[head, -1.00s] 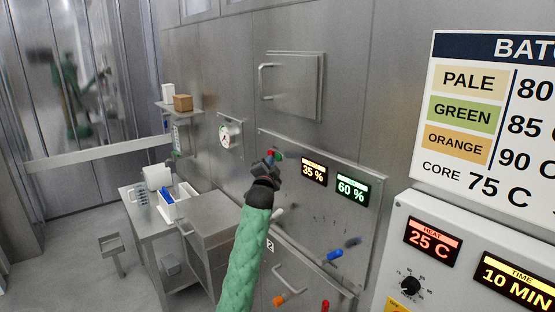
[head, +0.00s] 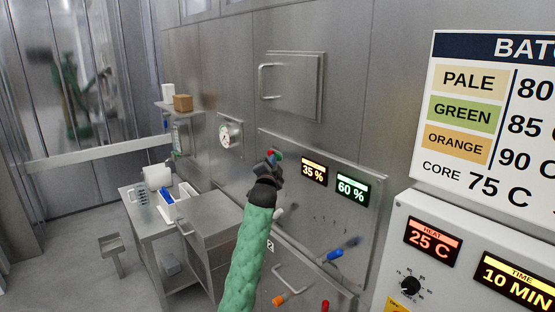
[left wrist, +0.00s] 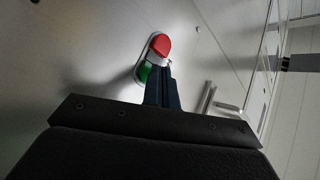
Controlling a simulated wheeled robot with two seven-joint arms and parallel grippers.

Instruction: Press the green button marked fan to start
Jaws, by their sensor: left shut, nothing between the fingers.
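The button unit shows best in the left wrist view, with a red button (left wrist: 160,46) and a green button (left wrist: 145,71) side by side in a pale oval housing on the steel panel. My left gripper (left wrist: 166,72) is shut and empty. Its fingertips overlap the edge of the green button in that view; I cannot tell whether they touch it. In the head view the left gripper (head: 269,162) is in front of the buttons and covers most of them, with a bit of green button (head: 278,155) showing beside it. The fan marking is not readable. My right gripper is not in view.
The steel panel (head: 362,215) carries a 35 % display (head: 314,171), a 60 % display (head: 352,188) and a blue handle (head: 335,255). A metal handle (left wrist: 224,107) stands out to the right of my fingers.

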